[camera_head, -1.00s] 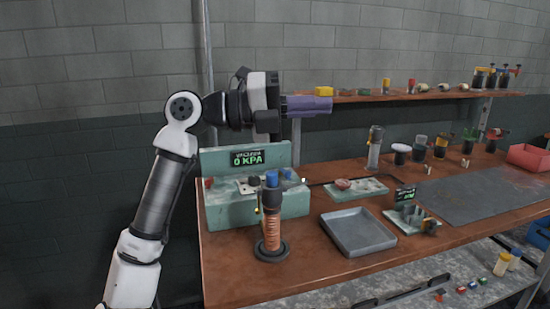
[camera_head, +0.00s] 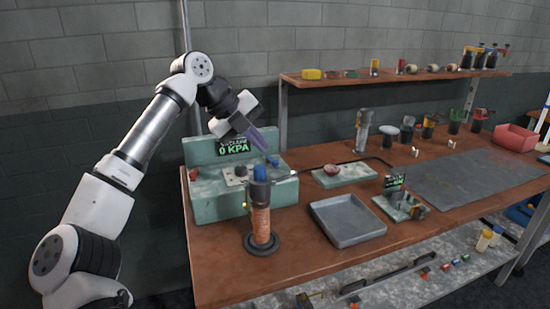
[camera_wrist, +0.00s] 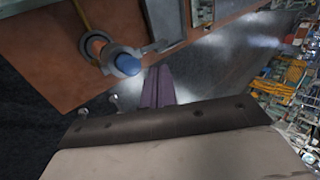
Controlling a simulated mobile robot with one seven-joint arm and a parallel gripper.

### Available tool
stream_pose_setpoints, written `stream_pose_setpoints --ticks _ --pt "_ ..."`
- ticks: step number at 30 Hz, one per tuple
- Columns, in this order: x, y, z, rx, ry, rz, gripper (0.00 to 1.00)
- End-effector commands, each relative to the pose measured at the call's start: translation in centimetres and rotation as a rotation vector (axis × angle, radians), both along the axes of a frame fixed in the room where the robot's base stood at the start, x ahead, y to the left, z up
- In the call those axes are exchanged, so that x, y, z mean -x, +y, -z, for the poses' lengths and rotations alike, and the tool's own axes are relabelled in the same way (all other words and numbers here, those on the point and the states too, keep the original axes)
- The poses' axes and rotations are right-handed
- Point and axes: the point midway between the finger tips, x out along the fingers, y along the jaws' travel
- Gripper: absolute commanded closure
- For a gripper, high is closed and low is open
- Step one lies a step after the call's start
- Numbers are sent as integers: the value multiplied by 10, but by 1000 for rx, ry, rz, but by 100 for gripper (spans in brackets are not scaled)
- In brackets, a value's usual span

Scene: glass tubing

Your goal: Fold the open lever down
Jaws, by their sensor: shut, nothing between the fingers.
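The green vacuum station (camera_head: 215,202) stands at the left end of the bench, with a "0 KPA" display on its raised back. Its top carries a red knob, a pale plate with a dark knob (camera_head: 240,171), and a small blue-tipped part (camera_head: 272,162). I cannot tell for certain which part is the open lever. My gripper (camera_head: 262,148) is above the station, its purple fingers pointing down and right, shut and empty. The fingers also show in the wrist view (camera_wrist: 158,72), close together. I cannot tell whether they touch anything.
A blue-capped copper-coloured upright holder (camera_head: 261,218) stands in front of the station; its blue cap shows in the wrist view (camera_wrist: 127,64). A grey tray (camera_head: 347,237) lies to its right. A shelf (camera_head: 400,76) runs behind. The dark mat (camera_head: 455,183) is clear.

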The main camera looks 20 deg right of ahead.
Motion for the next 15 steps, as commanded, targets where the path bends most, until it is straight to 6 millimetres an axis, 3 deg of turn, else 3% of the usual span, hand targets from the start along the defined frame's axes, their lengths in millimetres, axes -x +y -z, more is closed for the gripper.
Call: stream_pose_setpoints --ticks 15 --pt "-1 -51 63 2 2 4 100"
